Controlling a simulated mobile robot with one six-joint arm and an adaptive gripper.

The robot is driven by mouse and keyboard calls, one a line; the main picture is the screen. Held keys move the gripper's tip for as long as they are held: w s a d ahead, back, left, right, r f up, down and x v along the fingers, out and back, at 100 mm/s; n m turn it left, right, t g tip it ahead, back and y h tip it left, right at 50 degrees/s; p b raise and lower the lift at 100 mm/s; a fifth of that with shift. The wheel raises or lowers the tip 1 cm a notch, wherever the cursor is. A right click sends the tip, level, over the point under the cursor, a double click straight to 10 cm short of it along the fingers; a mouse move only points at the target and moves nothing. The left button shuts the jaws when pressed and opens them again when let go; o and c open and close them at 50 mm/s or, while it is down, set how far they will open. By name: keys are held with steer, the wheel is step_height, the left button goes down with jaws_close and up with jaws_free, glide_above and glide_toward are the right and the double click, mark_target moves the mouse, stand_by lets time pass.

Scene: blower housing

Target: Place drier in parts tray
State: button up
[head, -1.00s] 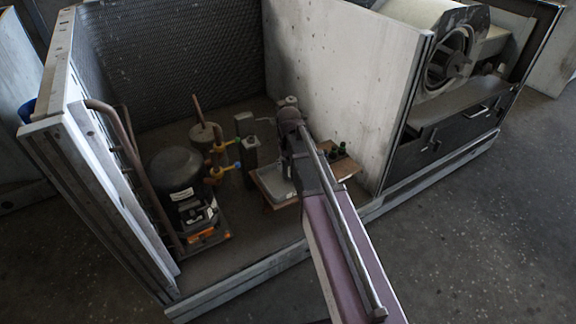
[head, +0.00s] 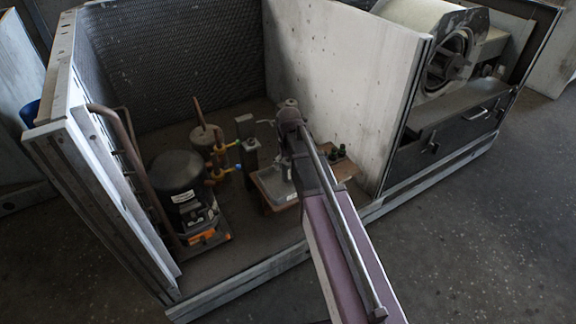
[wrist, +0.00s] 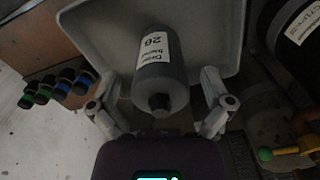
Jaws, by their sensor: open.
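The drier is a grey cylinder (wrist: 160,75) with a white label and a dark stub at its near end. In the wrist view it stands between the fingers of my gripper (wrist: 157,88), which are spread apart with gaps on both sides. The pale grey parts tray (wrist: 104,35) lies behind and around the drier. I cannot tell for sure whether the drier rests on the tray floor. In the head view the tray (head: 268,187) sits beneath my wrist at the cabinet's front, and my arm partly hides it.
A black compressor (head: 176,180) stands left of the tray, with copper pipes and yellow-handled valves (head: 222,172) between. Small capped parts (head: 338,153) sit on the wooden board right of the tray. A pale panel (head: 345,80) rises behind my arm.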

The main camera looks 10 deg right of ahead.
steer(key=shift+r+p, duration=5.3)
steer(key=shift+r, duration=0.3)
steer(key=s, duration=1.6)
steer(key=shift+s+m, duration=0.2)
steer(key=shift+m, duration=0.1)
steer(key=c, duration=0.5)
steer(key=shift+c, duration=0.5)
steer(key=shift+a, duration=0.1)
